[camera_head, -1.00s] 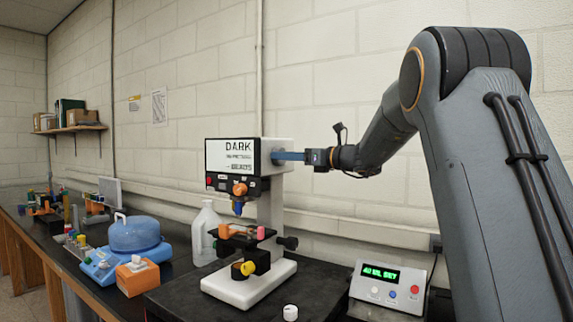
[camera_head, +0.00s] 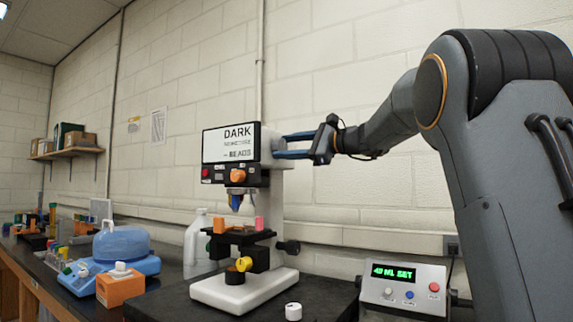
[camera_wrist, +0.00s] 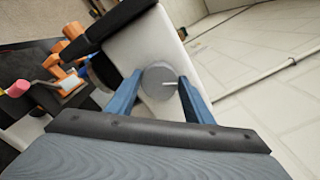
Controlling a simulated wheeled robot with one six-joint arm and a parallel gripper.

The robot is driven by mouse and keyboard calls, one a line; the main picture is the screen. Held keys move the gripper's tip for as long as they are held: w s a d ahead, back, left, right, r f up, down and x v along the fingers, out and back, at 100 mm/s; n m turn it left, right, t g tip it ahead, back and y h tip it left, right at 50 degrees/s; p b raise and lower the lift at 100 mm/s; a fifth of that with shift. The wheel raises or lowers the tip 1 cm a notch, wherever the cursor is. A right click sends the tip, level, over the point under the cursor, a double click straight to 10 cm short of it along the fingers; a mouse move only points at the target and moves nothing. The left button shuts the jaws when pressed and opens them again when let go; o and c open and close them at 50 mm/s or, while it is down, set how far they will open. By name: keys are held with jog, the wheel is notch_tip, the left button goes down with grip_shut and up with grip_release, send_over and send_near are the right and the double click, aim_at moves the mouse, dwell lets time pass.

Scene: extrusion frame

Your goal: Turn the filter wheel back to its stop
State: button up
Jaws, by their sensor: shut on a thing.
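The filter wheel (camera_wrist: 158,74) shows in the wrist view as a round grey disc with a short white mark, on the side of the white microscope head (camera_wrist: 137,42). My gripper (camera_wrist: 161,79) has one blue finger on each side of the disc and is shut on it. In the head view my gripper (camera_head: 281,146) reaches in from the right to the side of the microscope (camera_head: 273,190), one finger above the other. The wheel itself is hard to make out there. A screen (camera_head: 230,144) on the microscope's front reads "DARK" and "BEADS".
A control box (camera_head: 403,287) with a green display stands at the front right, near my arm. A small white cap (camera_head: 293,312) lies before the microscope. The wall is close behind.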

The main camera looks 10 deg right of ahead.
jog(key=n+b, duration=0.1)
jog(key=b, duration=0.1)
jog(key=n+b, duration=0.2)
jog(key=shift+f, duration=0.25)
jog(key=n+b, duration=0.2)
jog(key=shift+r+b, duration=0.1)
jog(key=shift+b, duration=0.25)
jog(key=shift+n, duration=0.4)
jog(key=o, duration=1)
jog(key=shift+o, duration=0.2)
jog(key=shift+s, duration=0.1)
jog(key=v, duration=0.7)
jog(key=shift+s+d+b, duration=0.25)
jog(key=shift+b, duration=0.2)
